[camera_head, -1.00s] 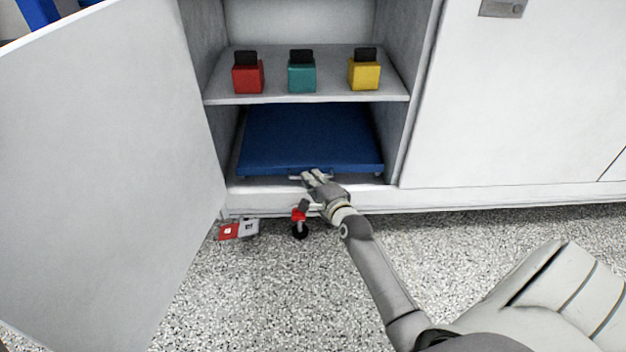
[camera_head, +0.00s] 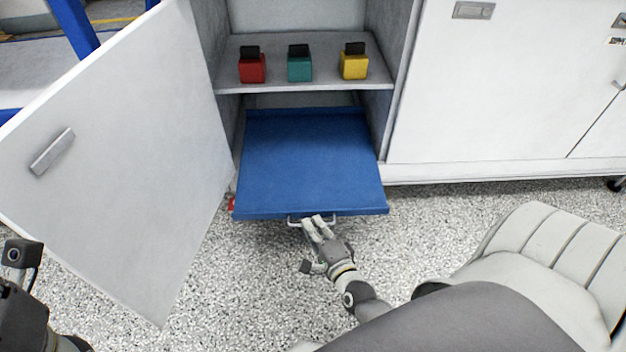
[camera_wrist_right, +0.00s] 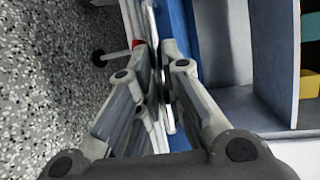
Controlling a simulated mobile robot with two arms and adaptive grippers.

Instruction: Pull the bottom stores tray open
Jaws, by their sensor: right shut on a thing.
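The bottom stores tray (camera_head: 310,165) is a flat blue tray below the shelf in the open cabinet. It sticks out of the cabinet front over the floor. A metal handle (camera_head: 297,221) is on its front edge. My right gripper (camera_head: 318,224) is shut on this handle; in the right wrist view the gripper (camera_wrist_right: 160,75) has its fingers closed around the handle's bar, beside the blue tray front (camera_wrist_right: 181,40). At the lower left of the head view a dark part of my left arm shows, but its fingers cannot be made out.
The cabinet door (camera_head: 120,170) stands open on the left. A red block (camera_head: 252,68), a teal block (camera_head: 300,69) and a yellow block (camera_head: 354,67) stand on the shelf (camera_head: 310,86) above the tray. Closed white cabinet doors (camera_head: 500,90) are on the right. The speckled floor ahead is clear.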

